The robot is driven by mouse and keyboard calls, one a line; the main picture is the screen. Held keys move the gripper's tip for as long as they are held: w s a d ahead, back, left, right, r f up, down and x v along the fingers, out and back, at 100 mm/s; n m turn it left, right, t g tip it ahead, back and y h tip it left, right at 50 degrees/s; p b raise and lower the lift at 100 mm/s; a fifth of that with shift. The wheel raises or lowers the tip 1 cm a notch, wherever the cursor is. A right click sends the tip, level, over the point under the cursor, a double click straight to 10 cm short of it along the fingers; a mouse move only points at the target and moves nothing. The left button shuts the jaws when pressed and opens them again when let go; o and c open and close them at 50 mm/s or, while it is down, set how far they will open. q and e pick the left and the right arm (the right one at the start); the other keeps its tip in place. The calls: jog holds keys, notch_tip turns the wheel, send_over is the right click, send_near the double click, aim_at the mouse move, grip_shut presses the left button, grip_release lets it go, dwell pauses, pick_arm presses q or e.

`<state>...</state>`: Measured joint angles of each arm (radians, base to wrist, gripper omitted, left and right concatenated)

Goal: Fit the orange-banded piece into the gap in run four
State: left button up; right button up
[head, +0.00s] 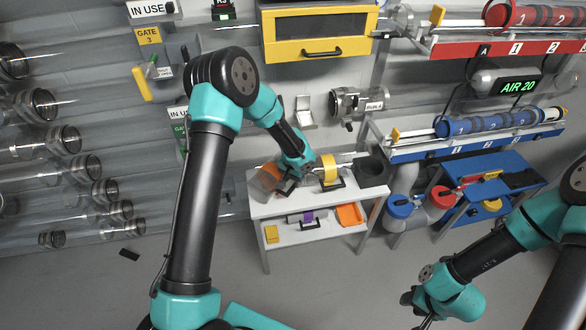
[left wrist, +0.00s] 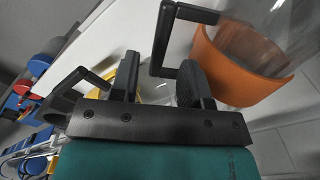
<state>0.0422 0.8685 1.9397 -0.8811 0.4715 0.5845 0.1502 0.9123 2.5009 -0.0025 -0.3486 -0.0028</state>
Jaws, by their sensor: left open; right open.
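The orange-banded piece (head: 269,169), a clear tube with an orange band, lies at the left end of a small white table. Its band (left wrist: 240,70) fills the right of the left wrist view, with a black bracket handle on its side. My left gripper (head: 289,183) is open at the piece. In the left wrist view the handle's bar lies across the space between the left gripper's fingers (left wrist: 157,85), not clamped. My right gripper (head: 425,312) is open, low at the right, away from the table. Open clear tube ends line the left wall; I cannot tell which is run four.
A yellow-banded piece (head: 329,172) with a black handle stands close right of my left gripper. The table's lower shelf (head: 290,236) holds yellow, purple and orange items. A yellow drawer cabinet (head: 318,33) hangs above. Floor left of the table is mostly clear.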

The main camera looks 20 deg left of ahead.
pick_arm(q)
notch_tip(320, 180, up, 7)
dwell(0.3)
jog(key=shift+f, duration=0.15)
jog(key=s+d+f+n+h, duration=0.1)
jog(key=s+f, duration=0.3)
jog(key=s, duration=0.4)
jog(key=s+d+f+n+h, duration=0.1)
jog(key=s+f, duration=0.4)
jog(key=s, duration=0.4)
jog(key=s+d+f+n+h, duration=0.1)
jog(key=s+f, duration=0.3)
jog(key=s, duration=0.5)
jog(key=shift+d+f+n+t+h, duration=0.3)
jog(key=shift+n+t+h, duration=0.1)
jog(key=shift+n+h, duration=0.1)
